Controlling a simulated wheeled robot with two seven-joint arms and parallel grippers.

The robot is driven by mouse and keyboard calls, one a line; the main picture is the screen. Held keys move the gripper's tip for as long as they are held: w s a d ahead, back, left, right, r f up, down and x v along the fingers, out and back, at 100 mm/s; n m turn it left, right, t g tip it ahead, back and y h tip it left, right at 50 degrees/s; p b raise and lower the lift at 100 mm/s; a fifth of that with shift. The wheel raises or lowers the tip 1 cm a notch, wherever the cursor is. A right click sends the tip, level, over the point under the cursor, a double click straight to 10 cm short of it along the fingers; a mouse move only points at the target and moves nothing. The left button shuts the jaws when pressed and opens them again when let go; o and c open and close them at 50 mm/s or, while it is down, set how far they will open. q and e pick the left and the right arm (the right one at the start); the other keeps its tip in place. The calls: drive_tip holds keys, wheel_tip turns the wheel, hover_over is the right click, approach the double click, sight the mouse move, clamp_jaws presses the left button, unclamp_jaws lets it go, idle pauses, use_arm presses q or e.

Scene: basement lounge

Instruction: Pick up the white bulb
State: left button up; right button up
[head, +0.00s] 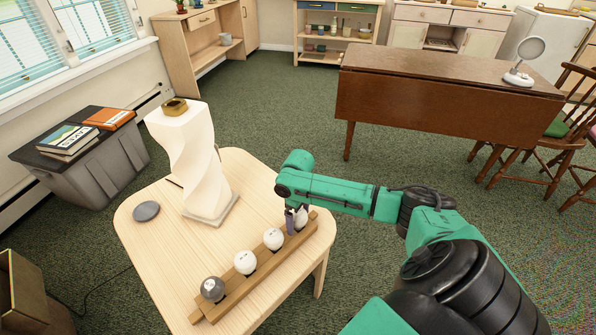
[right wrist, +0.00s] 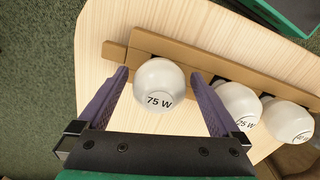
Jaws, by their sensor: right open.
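A row of round bulbs stands along a wooden rack (head: 262,273) on the light table. The white bulb (right wrist: 159,86) marked "75 W" is at the rack's far right end; in the head view it shows partly behind my gripper (head: 302,219). My right gripper (right wrist: 160,73) is open, with one purple finger on each side of this bulb and a small gap visible at each side. Two other white bulbs (head: 273,239) (head: 245,262) and a grey bulb (head: 212,289) stand further along the rack. My left gripper is not in view.
A twisted white lamp (head: 197,160) stands on the table (head: 160,247) behind the rack, with a grey disc (head: 146,211) beside it. A grey bin (head: 90,170) with books is at the left. A brown drop-leaf table (head: 440,95) stands further back.

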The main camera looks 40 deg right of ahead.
drive_tip(key=shift+f, duration=0.65)
drive_tip(key=shift+r, duration=0.1)
drive_tip(key=c, duration=1.2)
drive_tip(key=shift+o, duration=0.2)
